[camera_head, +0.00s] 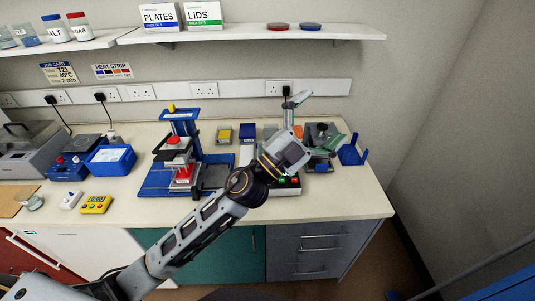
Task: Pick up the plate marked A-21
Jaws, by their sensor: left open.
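I cannot make out any plate marked A-21; no such label is readable from here. My left gripper (318,122) is open, its two fingers spread wide over the right part of the bench, with nothing seen between them. My left arm reaches across from the lower left and hides part of the bench there. A dark device (322,160) stands just behind and below the gripper, partly covered by it. A white box lettered PLATES (159,17) stands on the upper shelf, well away from the gripper. My right gripper is not in view.
A blue press-like stand (182,120) with red parts stands mid-bench. A blue box (111,159) and a yellow timer (96,205) are at left. A blue holder (353,150) is near the right edge. The front right bench strip (350,200) is clear.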

